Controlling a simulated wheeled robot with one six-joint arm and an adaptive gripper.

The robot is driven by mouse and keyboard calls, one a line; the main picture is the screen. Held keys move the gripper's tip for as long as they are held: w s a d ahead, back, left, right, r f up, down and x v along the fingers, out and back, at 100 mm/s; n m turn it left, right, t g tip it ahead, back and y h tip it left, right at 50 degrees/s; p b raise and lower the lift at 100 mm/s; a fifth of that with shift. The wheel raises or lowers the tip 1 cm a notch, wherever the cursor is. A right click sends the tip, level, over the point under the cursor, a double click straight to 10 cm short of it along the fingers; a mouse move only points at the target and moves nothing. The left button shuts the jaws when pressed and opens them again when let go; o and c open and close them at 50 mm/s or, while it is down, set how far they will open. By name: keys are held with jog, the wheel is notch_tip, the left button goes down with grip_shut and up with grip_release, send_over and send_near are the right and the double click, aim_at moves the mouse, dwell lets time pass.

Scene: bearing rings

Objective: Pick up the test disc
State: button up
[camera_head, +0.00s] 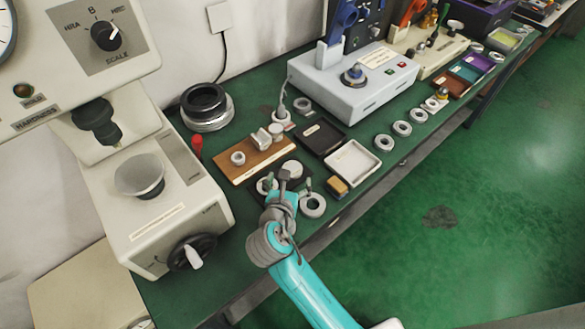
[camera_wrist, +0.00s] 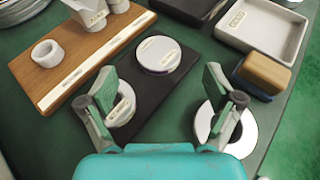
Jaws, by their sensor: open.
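Two pale round pieces with small labels lie on a black mat (camera_wrist: 152,89); I cannot read the labels. The far one is a flat solid disc (camera_wrist: 158,54), fully visible; it also shows in the head view (camera_head: 292,167). The nearer one (camera_wrist: 123,106) is partly hidden by my left finger, so I cannot tell whether it is a disc or a ring. My gripper (camera_wrist: 162,92) is open and empty above the mat's near end, its fingers spread on either side, the far disc ahead of the gap. In the head view my gripper (camera_head: 293,184) hangs over the same spot.
A metal ring (camera_wrist: 240,134) lies under my right finger. A wooden board (camera_wrist: 80,62) with metal pieces lies left. The hardness tester (camera_head: 160,190) stands left on the green bench.

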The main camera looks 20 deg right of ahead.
aim_at(293, 167)
jog(key=shift+x, duration=2.55)
jog(key=shift+a+f, duration=0.1)
jog(key=c, duration=1.5)
